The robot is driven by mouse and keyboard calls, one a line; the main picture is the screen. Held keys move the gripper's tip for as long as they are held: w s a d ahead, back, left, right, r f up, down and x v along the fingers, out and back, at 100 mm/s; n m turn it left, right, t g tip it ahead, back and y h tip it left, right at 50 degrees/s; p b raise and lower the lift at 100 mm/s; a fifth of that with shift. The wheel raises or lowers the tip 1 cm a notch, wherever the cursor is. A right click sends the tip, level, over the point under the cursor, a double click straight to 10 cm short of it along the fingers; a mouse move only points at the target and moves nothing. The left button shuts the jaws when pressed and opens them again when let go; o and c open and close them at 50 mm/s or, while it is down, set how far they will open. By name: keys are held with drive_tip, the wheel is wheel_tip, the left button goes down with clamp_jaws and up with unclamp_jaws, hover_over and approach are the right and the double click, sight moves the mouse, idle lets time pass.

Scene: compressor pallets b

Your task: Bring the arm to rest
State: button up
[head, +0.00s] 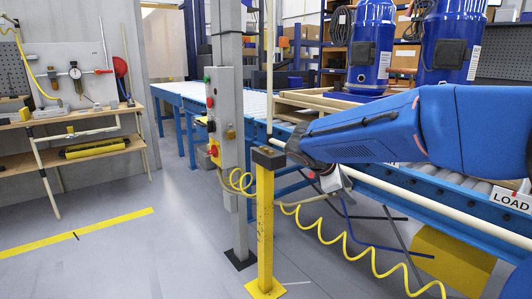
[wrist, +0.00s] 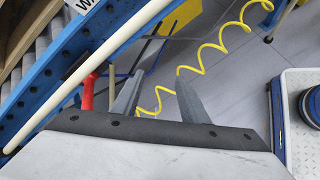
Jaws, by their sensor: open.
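My arm, in blue covers, reaches from the right edge of the head view to the middle, beside the conveyor. My gripper (head: 330,182) is small there and partly hidden behind the arm's end. In the wrist view my gripper (wrist: 158,85) shows two grey fingers standing apart, with nothing between them. Floor and a yellow coiled hose (wrist: 205,60) show beyond the fingers. I cannot tell whether the hose is close to them.
A yellow post (head: 265,220) and a grey control column (head: 227,130) stand left of my gripper. The blue roller conveyor (head: 440,205) runs alongside, bearing blue compressors (head: 372,45) on a pallet. A workbench (head: 75,115) stands far left. The left floor is clear.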

drive_tip(key=s+d+f+m+g+y, duration=0.1)
drive_tip(key=s+d+f+m+y, duration=0.2)
drive_tip(key=s, duration=0.6)
drive_tip(key=s+d+m+y, duration=0.1)
drive_tip(key=s+d+m, duration=0.3)
drive_tip(key=s, duration=0.6)
drive_tip(key=s+a+f+m+y, duration=0.1)
drive_tip(key=s+f+m+y, duration=0.1)
drive_tip(key=s, duration=0.5)
drive_tip(key=s+a+f+m+t+y, duration=0.1)
drive_tip(key=s+a+f+m, duration=0.1)
drive_tip(key=s+f+m, duration=0.2)
drive_tip(key=s+m, duration=0.2)
drive_tip(key=s, duration=0.1)
drive_tip(key=shift+m+y, duration=0.4)
drive_tip(key=shift+a, duration=0.1)
drive_tip(key=shift+c, duration=0.5)
